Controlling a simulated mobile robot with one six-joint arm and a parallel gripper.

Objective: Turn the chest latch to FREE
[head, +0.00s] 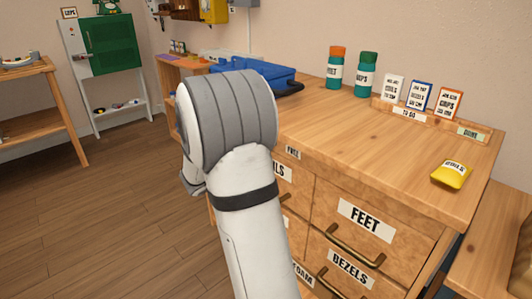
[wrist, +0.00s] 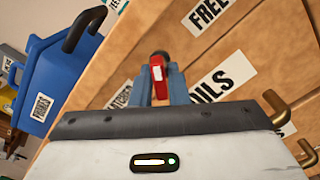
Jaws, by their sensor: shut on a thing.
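The chest (head: 400,245) is a wooden block of labelled drawers under the worktop. In the wrist view, the latch (wrist: 158,73) is a red handle with a pale patch and a dark round end, between my blue fingers. My gripper (wrist: 160,88) is shut on it. The FREE label (wrist: 209,12) is to the latch's upper right; a smaller label (wrist: 121,96), too blurred to read surely, is to its left. The latch points at neither label squarely. In the head view, my arm hides the gripper and latch; the FREE label (head: 293,152) shows right of my arm.
A blue case (head: 255,76) with a dark handle stands on the worktop behind my arm; it also shows in the wrist view (wrist: 55,75). Brass drawer handles (head: 355,247) stick out. Two teal bottles (head: 366,75) and a yellow packet (head: 452,174) are on top. Floor at left is clear.

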